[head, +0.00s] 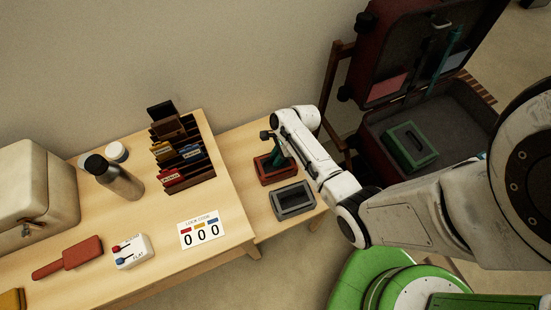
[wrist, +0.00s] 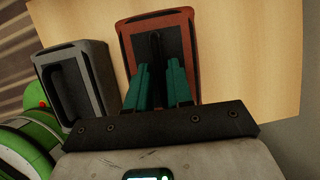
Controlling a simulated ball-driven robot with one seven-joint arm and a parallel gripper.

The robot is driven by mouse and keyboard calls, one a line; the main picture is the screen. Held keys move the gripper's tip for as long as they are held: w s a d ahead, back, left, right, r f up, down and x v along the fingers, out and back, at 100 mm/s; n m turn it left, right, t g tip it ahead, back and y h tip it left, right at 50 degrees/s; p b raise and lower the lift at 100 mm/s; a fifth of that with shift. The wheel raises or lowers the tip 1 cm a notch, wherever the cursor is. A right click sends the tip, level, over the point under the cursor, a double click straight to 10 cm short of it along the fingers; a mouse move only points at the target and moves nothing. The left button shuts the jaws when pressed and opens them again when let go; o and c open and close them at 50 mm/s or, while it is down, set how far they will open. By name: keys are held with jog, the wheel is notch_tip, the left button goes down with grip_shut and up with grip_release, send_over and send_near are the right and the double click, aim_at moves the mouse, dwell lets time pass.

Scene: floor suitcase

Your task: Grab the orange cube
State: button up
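I see no orange cube in either view.
A card rack (head: 183,150), a bottle (head: 119,180), a lock-code card (head: 201,230) and a switch block (head: 133,251) are on the table. An open suitcase (head: 455,115) holds a green box (head: 410,146).

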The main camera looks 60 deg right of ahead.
grip_shut()
dwell(1.0)
